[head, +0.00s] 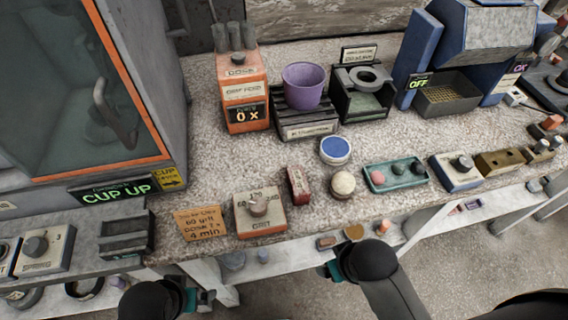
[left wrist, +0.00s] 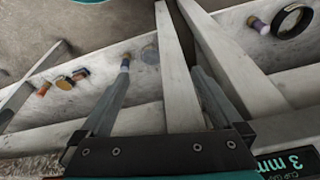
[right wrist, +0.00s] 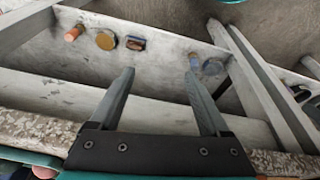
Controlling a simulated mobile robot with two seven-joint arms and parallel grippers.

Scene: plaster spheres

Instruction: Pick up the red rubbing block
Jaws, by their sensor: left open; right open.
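The red rubbing block (head: 298,185) is a small dark red block with a pale label on its side. In the head view it stands on the speckled worktop, between the orange GRIT dial box (head: 262,222) and a cream sphere (head: 343,184). My right gripper (head: 323,270) is open and empty, below and in front of the worktop's front edge, to the right of the block. My left gripper (head: 207,300) is open and empty, low in front of the bench. The wrist views show both pairs of fingers apart, with the lower shelf beyond; the block is in neither.
A green tray (head: 404,185) with small balls lies right of the sphere. A blue pad (head: 335,150), a purple cup (head: 303,86) and an orange dispenser (head: 241,100) stand behind. An orange note (head: 201,223) lies left of the dial. Worktop behind the block is clear.

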